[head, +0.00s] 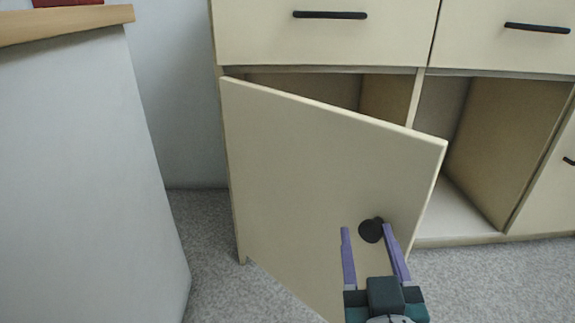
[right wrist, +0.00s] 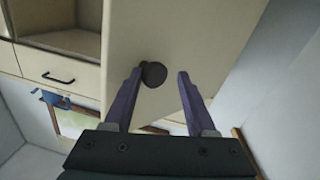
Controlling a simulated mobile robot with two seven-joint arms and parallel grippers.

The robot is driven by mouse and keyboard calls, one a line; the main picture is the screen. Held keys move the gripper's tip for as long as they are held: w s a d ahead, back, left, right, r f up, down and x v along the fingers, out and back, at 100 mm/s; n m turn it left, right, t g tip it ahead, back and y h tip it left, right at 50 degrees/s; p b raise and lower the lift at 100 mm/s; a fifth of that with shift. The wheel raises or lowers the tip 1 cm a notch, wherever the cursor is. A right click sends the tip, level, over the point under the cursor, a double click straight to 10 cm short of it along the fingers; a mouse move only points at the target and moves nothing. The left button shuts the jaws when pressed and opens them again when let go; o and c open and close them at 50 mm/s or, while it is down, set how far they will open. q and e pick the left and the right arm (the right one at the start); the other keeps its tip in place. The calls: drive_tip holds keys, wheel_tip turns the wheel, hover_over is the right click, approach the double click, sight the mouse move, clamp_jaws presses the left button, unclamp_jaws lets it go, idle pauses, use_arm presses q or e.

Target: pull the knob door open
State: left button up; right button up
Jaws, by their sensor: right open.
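The cream cabinet door (head: 300,150) is hinged at its left edge and stands ajar, its right edge swung out from the cabinet. A round black knob (head: 371,230) sits on its front near the free edge. My right gripper (head: 365,230) is open in front of the door, with its purple fingers pointing at it. In the right wrist view the knob (right wrist: 153,74) lies between the fingertips, close to the left finger; I cannot tell whether they touch. My left gripper is not in view.
The cabinet has drawers with black bar handles (head: 330,15) above and an open, empty compartment (head: 500,150) to the right of the door. A grey-white block with a wooden top (head: 65,22) stands at the left. Grey carpet (head: 480,285) is clear at the lower right.

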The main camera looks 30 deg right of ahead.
drive_tip(key=shift+o, duration=1.4)
drive_tip(key=shift+w+a, duration=0.3)
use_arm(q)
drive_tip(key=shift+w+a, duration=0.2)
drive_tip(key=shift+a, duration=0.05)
use_arm(e)
drive_tip(key=shift+o, duration=0.3)
drive_tip(key=shift+d, duration=0.1)
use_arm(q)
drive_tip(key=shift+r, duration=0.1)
use_arm(e)
drive_tip(key=shift+s+r, duration=0.1)
drive_tip(key=shift+s+a, duration=0.2)
use_arm(q)
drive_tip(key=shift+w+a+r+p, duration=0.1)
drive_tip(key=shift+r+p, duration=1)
drive_tip(key=shift+p, duration=0.05)
use_arm(e)
drive_tip(key=v, duration=0.9)
drive_tip(key=shift+s, duration=0.15)
